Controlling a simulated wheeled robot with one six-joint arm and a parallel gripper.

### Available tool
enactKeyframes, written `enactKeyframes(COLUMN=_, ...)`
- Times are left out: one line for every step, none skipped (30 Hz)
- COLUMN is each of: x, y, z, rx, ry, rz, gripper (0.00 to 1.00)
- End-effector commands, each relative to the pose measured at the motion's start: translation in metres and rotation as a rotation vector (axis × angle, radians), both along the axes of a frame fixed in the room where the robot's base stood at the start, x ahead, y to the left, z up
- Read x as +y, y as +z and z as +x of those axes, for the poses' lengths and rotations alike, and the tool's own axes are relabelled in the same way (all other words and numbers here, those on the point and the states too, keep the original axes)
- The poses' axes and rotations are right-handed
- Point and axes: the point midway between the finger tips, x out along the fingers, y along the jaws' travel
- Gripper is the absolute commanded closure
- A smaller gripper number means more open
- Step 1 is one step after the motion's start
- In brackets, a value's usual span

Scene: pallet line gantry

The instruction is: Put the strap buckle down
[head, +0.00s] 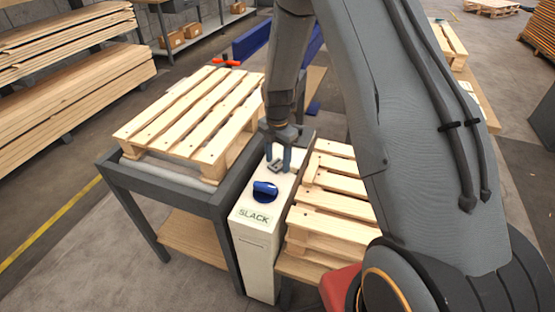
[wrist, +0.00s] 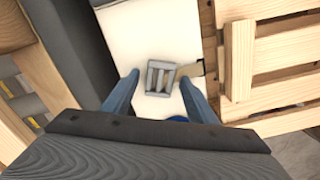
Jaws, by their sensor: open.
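The strap buckle (wrist: 158,78) is a small grey metal frame with bars. It lies on the white top of the cabinet marked SLACK (head: 258,218), between my fingers in the wrist view. A short tan strap piece (wrist: 190,70) extends from its right side. In the head view the buckle (head: 276,167) shows small and dark below my gripper. My gripper (head: 279,160) points down over the cabinet's far part, its blue fingers apart on either side of the buckle. In the wrist view a gap shows between the buckle and each finger (wrist: 160,82).
A blue knob (head: 265,189) stands on the cabinet top, nearer than the buckle. A pallet (head: 190,108) on a dark-framed table is at left. Stacked pallets (head: 325,210) stand close at right. The cabinet top around the buckle is mostly bare.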

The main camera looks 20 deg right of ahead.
Motion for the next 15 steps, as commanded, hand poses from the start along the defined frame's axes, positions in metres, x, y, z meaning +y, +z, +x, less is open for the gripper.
enactKeyframes(x=0.000, y=0.000, z=0.000, rx=0.000, ry=0.000, rz=0.000, gripper=0.47)
enactKeyframes(x=0.000, y=0.000, z=0.000, rx=0.000, ry=0.000, rz=0.000, gripper=0.47)
enactKeyframes(x=0.000, y=0.002, z=0.000, rx=0.000, ry=0.000, rz=0.000, gripper=0.47)
enactKeyframes(x=0.000, y=0.003, z=0.000, rx=-0.001, ry=0.000, rz=0.001, gripper=0.47)
enactKeyframes(x=0.000, y=0.005, z=0.000, rx=-0.001, ry=0.000, rz=0.000, gripper=0.47)
enactKeyframes(x=0.000, y=0.008, z=0.001, rx=-0.002, ry=0.000, rz=0.000, gripper=0.47)
enactKeyframes(x=0.000, y=0.010, z=0.001, rx=-0.003, ry=0.000, rz=-0.001, gripper=0.47)
enactKeyframes(x=0.000, y=0.014, z=0.001, rx=-0.004, ry=0.000, rz=0.000, gripper=0.47)
enactKeyframes(x=0.000, y=0.020, z=0.001, rx=-0.004, ry=0.000, rz=0.000, gripper=0.47)
enactKeyframes(x=0.000, y=0.024, z=0.001, rx=-0.004, ry=0.000, rz=0.000, gripper=0.47)
enactKeyframes(x=0.000, y=0.030, z=0.001, rx=-0.004, ry=0.000, rz=0.000, gripper=0.47)
enactKeyframes(x=0.000, y=0.038, z=0.002, rx=-0.004, ry=0.000, rz=0.000, gripper=0.47)
enactKeyframes(x=0.000, y=0.044, z=0.002, rx=-0.004, ry=0.000, rz=0.000, gripper=0.47)
enactKeyframes(x=0.000, y=0.050, z=0.002, rx=-0.006, ry=0.000, rz=0.000, gripper=0.47)
enactKeyframes(x=0.000, y=0.058, z=0.002, rx=-0.005, ry=0.000, rz=0.000, gripper=0.47)
